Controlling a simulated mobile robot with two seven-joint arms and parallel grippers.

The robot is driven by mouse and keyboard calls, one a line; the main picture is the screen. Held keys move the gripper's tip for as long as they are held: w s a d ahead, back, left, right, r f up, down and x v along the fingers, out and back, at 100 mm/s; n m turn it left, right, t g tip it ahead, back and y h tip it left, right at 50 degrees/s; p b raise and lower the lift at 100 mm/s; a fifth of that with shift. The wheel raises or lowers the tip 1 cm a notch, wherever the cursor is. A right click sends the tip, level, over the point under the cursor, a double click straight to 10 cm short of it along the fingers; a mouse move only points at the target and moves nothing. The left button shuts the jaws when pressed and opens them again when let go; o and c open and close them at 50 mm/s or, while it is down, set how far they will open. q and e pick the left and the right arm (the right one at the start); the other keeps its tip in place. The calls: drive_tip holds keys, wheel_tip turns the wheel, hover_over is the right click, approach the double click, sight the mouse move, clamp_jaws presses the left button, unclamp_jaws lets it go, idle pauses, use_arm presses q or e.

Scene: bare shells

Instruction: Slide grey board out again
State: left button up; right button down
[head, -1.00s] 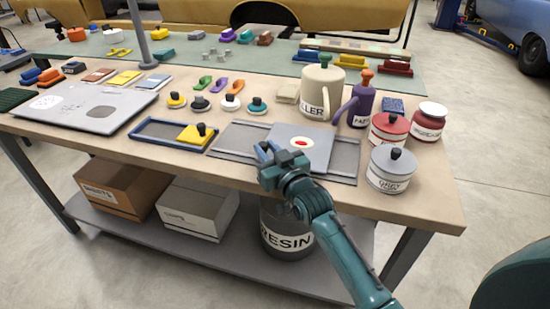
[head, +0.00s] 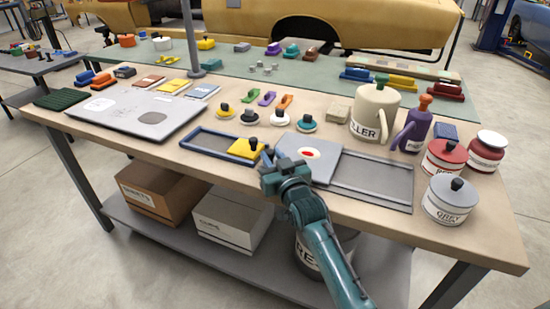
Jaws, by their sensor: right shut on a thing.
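The grey board (head: 325,167), with a white and red spot, lies over the left part of a flat dark-grey tray (head: 375,179). The tray's right part is bare and its left part is hidden under the board. My right gripper (head: 269,161) is shut on the grey board at its near left edge. The exact contact is partly hidden by the gripper itself. My left gripper is not in view.
A blue-framed tray (head: 197,143) with a yellow block (head: 245,150) lies close to the left of the board. Round-knobbed discs (head: 279,120) stand behind it. A cream filler can (head: 373,112) and a grey tin (head: 450,203) stand to the right.

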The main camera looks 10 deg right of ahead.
drive_tip(key=shift+a+r, duration=0.2)
drive_tip(key=c, duration=1.6)
unclamp_jaws()
drive_tip(key=shift+w, duration=0.1)
drive_tip(key=shift+o, duration=0.7)
drive_tip(key=shift+w+a+f, duration=0.1)
drive_tip(key=shift+o, duration=1.3)
drive_tip(key=shift+s+d+f, duration=0.1)
drive_tip(key=shift+s+d, duration=0.1)
drive_tip(key=shift+s, duration=0.3)
drive_tip(key=s+d, duration=0.2)
drive_tip(key=s, duration=1)
drive_tip(key=shift+d, duration=0.15)
